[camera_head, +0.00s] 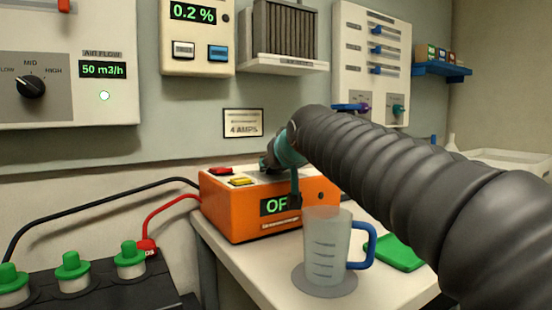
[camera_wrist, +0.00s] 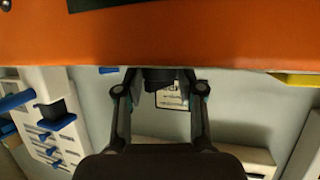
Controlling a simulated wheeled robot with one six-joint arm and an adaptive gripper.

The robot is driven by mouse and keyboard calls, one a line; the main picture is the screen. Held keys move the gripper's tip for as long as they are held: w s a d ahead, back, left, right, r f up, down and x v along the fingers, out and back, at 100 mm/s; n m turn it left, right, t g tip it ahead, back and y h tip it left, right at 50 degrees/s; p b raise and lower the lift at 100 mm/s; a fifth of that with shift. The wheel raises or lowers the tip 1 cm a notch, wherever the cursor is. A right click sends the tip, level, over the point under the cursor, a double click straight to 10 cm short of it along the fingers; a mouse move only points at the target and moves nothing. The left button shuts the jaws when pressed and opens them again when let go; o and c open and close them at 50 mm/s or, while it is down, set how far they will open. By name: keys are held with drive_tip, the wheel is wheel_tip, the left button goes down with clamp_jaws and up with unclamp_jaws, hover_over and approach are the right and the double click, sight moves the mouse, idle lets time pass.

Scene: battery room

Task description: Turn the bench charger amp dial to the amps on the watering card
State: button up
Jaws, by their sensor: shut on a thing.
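The orange bench charger (camera_head: 222,208) stands on the white bench. Its display (camera_head: 273,206) shows green letters starting "OF", with the rest hidden by my gripper. My gripper (camera_head: 294,188) is at the charger's front beside the display. In the wrist view, my gripper (camera_wrist: 160,84) is shut on a dark knob (camera_wrist: 160,74), which looks like the amp dial, below the orange charger face (camera_wrist: 230,35). The dial is hidden in the head view, so its pointer cannot be read. The card (camera_head: 243,123) on the wall reads "4 AMPS"; its smaller lines are unreadable.
A measuring jug (camera_head: 325,250) with a blue handle stands close in front of the charger, below my arm. A green item (camera_head: 398,253) lies right of it. Red (camera_head: 150,246) and black cables run left to batteries with green caps (camera_head: 72,265). Wall panels hang behind.

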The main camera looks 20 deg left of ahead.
drive_tip(key=shift+a+m+t+h, duration=0.1)
drive_tip(key=shift+m+t+h, duration=0.3)
drive_tip(key=shift+m+h, duration=0.6)
drive_tip(key=o, duration=1.1)
drive_tip(key=shift+o, duration=0.2)
drive_tip(key=shift+s, duration=0.1)
drive_tip(key=v, duration=1.2)
drive_tip(key=shift+f, duration=0.15)
